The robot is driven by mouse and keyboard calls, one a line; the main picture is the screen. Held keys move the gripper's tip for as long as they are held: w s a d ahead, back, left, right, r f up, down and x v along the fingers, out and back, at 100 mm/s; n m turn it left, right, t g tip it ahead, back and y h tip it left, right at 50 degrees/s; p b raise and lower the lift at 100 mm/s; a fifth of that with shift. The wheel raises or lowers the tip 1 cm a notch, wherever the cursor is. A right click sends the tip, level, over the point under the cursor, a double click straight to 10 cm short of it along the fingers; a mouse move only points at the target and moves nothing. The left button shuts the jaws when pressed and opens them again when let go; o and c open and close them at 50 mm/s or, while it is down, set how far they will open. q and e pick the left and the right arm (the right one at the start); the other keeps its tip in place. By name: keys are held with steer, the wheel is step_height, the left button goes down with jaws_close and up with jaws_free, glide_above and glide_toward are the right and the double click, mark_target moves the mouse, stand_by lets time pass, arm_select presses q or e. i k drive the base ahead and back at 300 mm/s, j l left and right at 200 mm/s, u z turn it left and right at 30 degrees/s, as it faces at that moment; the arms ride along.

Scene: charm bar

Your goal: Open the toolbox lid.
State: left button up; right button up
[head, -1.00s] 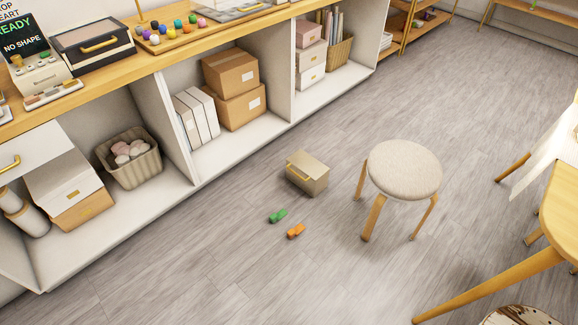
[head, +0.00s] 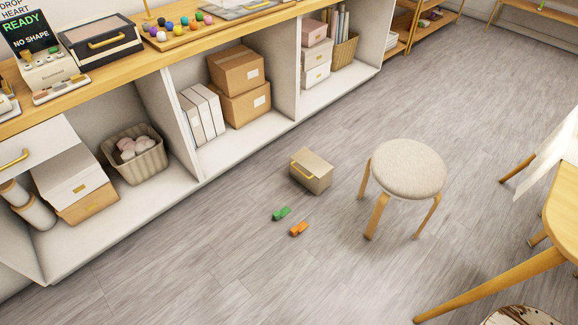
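A small beige box (head: 318,184) with a yellow handle on its left side sits on the floor, left of the stool. Its top looks closed. A black box with a pale grey top and a gold handle (head: 101,44) stands on the wooden counter at the upper left; its top also looks closed. I cannot tell from the picture which of the two is the toolbox. Neither of my grippers is in view.
A round stool (head: 408,168) stands right of the floor box. A green piece (head: 282,213) and an orange piece (head: 299,229) lie in front of the box. Shelving with boxes and a basket (head: 137,158) runs along the left. A wooden table (head: 562,215) is at the right. The lower middle floor is clear.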

mark_target(316, 166)
steer(key=i+j, duration=0.2)
steer(key=i, duration=0.3)
steer(key=i+j, duration=0.15)
steer(key=i, duration=0.4)
steer(key=i+j, duration=0.2)
steer(key=i, duration=0.3)
steer(key=j+u, duration=0.05)
